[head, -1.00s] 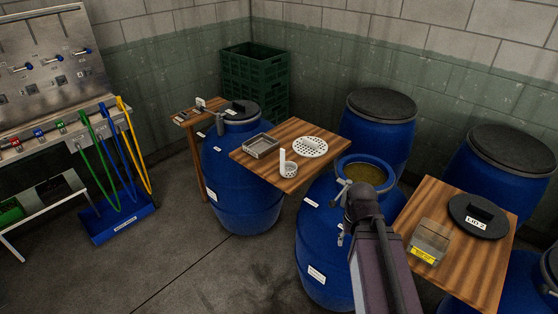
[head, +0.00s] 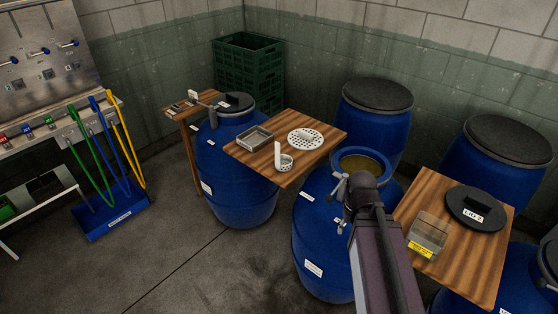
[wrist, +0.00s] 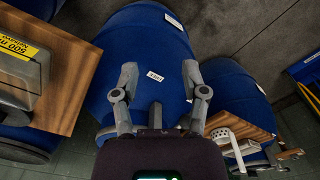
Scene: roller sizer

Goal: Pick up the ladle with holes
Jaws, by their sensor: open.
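The ladle with holes (head: 286,163) is a small white perforated cup with a flat upright handle. It stands on the middle wooden board (head: 300,177), near its front edge. A white piece that looks like the ladle (wrist: 226,137) shows at the lower right in the wrist view, beside my right finger. My gripper (head: 336,211) is open and empty, to the right of and nearer than the ladle, in front of a blue barrel. In the wrist view my gripper (wrist: 160,72) has its fingers spread with the blue barrel (wrist: 140,45) behind them.
A white perforated disc (head: 305,139) and a grey tray (head: 255,139) share the ladle's board. The open blue barrel (head: 318,245) stands beside my arm. A right-hand board (head: 470,262) bears a black lid (head: 475,208) and a clear box (head: 428,234). Floor is free at front left.

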